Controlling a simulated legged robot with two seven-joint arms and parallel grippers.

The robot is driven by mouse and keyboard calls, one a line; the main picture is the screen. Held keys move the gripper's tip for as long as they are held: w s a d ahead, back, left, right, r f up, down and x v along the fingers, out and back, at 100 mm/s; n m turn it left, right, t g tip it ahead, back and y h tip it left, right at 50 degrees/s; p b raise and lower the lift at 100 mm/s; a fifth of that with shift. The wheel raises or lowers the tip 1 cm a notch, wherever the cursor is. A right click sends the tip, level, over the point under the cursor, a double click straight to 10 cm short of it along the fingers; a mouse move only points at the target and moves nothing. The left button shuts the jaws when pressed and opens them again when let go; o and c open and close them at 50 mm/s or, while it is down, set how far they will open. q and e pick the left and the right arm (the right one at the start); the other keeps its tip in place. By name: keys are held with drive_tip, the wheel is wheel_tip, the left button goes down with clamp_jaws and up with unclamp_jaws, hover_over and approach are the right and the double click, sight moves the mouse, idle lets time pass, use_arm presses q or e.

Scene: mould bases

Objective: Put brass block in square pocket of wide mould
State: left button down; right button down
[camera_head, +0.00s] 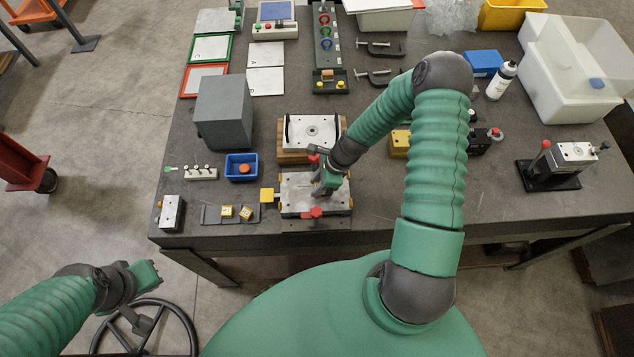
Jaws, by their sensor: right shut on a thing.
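A pale metal mould (296,208) with red clamps lies near the table's front edge. A second pale mould (298,130) on a wooden base stands behind it. My right gripper (323,190) points down over the front mould. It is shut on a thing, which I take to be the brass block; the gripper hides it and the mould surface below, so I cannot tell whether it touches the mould.
Two small yellow pieces (236,212) lie on a grey plate left of the front mould. A blue bin (242,167) and a tall grey box (224,112) stand behind them. A device on a black base (548,180) stands at right. The front right table is clear.

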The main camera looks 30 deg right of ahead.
drive_tip(key=shift+w+a+f, duration=0.1)
drive_tip(key=shift+f, duration=0.2)
drive_tip(key=c, duration=1.1)
unclamp_jaws()
drive_tip(key=shift+w, duration=0.1)
drive_tip(key=shift+o, duration=0.2)
drive_tip(key=shift+r, duration=0.1)
